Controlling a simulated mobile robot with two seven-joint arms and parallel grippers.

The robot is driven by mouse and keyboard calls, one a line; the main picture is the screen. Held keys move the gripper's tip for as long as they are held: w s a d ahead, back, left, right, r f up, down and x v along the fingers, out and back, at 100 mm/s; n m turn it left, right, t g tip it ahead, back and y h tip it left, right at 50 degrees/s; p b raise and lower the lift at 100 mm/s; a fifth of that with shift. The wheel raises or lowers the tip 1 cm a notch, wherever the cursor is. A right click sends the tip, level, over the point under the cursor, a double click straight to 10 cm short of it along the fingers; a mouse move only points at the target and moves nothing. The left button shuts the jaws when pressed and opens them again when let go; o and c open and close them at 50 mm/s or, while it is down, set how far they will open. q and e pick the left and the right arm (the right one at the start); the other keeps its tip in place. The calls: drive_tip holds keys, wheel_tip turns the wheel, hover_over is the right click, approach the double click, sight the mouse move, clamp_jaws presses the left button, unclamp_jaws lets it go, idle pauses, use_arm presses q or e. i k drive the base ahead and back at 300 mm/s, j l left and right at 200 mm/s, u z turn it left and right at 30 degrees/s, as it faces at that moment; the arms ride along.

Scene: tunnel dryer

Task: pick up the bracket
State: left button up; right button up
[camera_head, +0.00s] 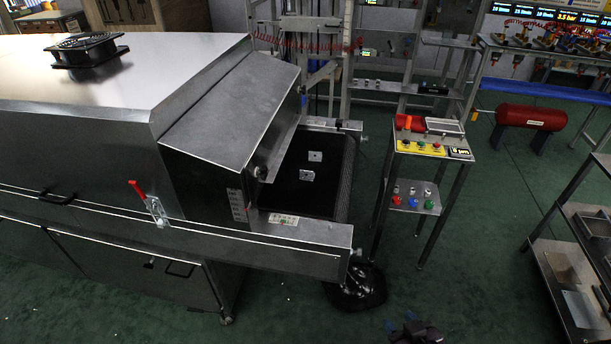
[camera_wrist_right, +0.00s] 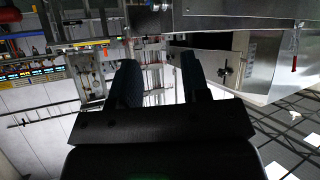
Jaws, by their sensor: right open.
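Two small pale metal brackets, each with a dark spot or hole in the middle, lie on the dark conveyor belt (camera_head: 330,192) at the dryer's outlet. The far bracket (camera_head: 315,156) is a little behind the near bracket (camera_head: 307,175), and they are apart. I cannot tell which one the task names. My right gripper (camera_head: 413,330) is at the bottom edge of the head view, well away from the belt and partly cut off. In the right wrist view its two fingers (camera_wrist_right: 160,82) stand apart with nothing between them. My left gripper does not show.
The dryer's steel hood (camera_head: 228,112) overhangs the belt's left side. A side rail (camera_head: 300,232) borders the belt's near edge. A button stand (camera_head: 432,150) is right of the belt. A black round bundle (camera_head: 356,290) is on the floor. A shelf rack (camera_head: 560,262) is at far right.

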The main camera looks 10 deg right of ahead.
sight(304, 174)
drive_tip(key=i+j+z, duration=0.1)
drive_tip(key=j, duration=0.25)
drive_tip(key=i+j, duration=0.2)
drive_tip(key=j, duration=0.15)
drive_tip(key=i+j+z, duration=0.15)
drive_tip(key=j, duration=0.2)
drive_tip(key=i+j+z, duration=0.1)
drive_tip(key=j, duration=0.25)
drive_tip(key=i+l, duration=0.2)
drive_tip(key=i, duration=0.3)
